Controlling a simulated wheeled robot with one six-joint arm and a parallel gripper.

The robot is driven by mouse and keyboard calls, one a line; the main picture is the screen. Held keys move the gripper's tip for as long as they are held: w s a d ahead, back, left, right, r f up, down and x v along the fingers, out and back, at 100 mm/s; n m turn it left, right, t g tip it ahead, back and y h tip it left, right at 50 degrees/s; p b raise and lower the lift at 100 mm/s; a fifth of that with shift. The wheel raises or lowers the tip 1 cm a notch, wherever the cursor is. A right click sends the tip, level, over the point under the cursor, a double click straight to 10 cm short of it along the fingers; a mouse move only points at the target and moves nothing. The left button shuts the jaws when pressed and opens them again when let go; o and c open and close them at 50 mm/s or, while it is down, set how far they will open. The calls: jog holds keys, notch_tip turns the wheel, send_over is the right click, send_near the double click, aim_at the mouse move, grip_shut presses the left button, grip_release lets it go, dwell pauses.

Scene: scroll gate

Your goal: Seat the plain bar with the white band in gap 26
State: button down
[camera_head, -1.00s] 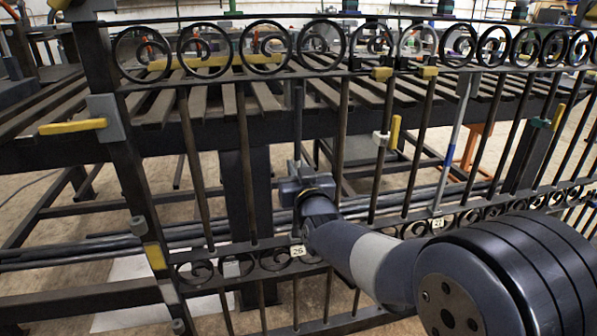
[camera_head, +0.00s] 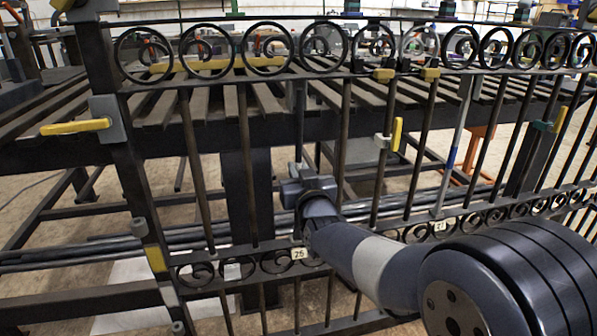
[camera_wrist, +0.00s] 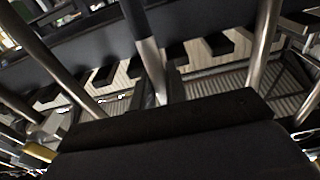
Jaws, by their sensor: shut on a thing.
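A slim grey bar (camera_head: 300,112) stands upright in the gate opening above the small number tag 26 (camera_head: 299,254). Its upper end is close to the gate's upper rail. My gripper (camera_head: 300,178) is shut on its lower part, behind the bend of my arm. In the wrist view the bar (camera_wrist: 147,50) rises from the dark jaws (camera_wrist: 165,118), dark above and paler lower down. I cannot make out a white band on it, nor its lower end. I cannot tell whether its ends touch the rails.
Dark gate bars (camera_head: 246,165) stand on both sides of the held bar. A bar with white and blue (camera_head: 457,140) stands above tag 27 (camera_head: 439,227). A yellow latch handle (camera_head: 76,127) is on the left post. A slatted table (camera_head: 150,110) stands behind the gate.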

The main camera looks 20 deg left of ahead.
jog(key=shift+f+b, duration=0.95)
jog(key=shift+b, duration=0.1)
dwell(0.8)
jog(key=shift+w+a+f+g+p, duration=0.2)
jog(key=shift+w+a+g+p, duration=0.3)
jog(key=shift+w+p, duration=0.55)
dwell(0.9)
jog(key=shift+s, duration=0.15)
jog(key=c, duration=1.7)
grip_release()
jog(key=shift+f, duration=0.1)
jog(key=o, duration=0.4)
jog(key=shift+c, duration=0.2)
jog(key=p+v, duration=0.2)
jog(key=v, duration=0.8)
jog(key=shift+s, duration=0.4)
jog(key=shift+w, duration=0.1)
